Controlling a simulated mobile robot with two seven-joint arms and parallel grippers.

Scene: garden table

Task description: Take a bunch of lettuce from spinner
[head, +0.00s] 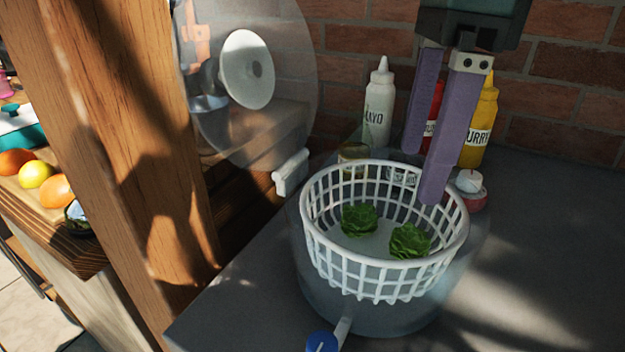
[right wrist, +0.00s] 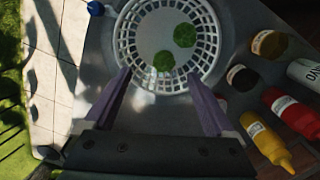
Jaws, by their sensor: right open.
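The salad spinner is a white basket (head: 335,254) in a clear bowl (head: 395,318) on the grey counter. Two green lettuce bunches lie inside, one at the left (head: 359,220) and one at the right (head: 409,241). In the right wrist view the bunches (right wrist: 184,35) and (right wrist: 164,61) show inside the basket (right wrist: 123,38). My right gripper (head: 422,176) has purple fingers, open and empty, over the basket's back right rim. In the right wrist view its fingertips (right wrist: 158,78) point toward the basket. My left gripper is not in view.
A mayo bottle (head: 379,108), a red bottle (head: 437,100) and a yellow curry bottle (head: 482,122) stand behind the spinner by the brick wall. A small white-topped jar (head: 470,188) is close to its right side. A wooden post (head: 135,130) rises at the left. The counter's right side is clear.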

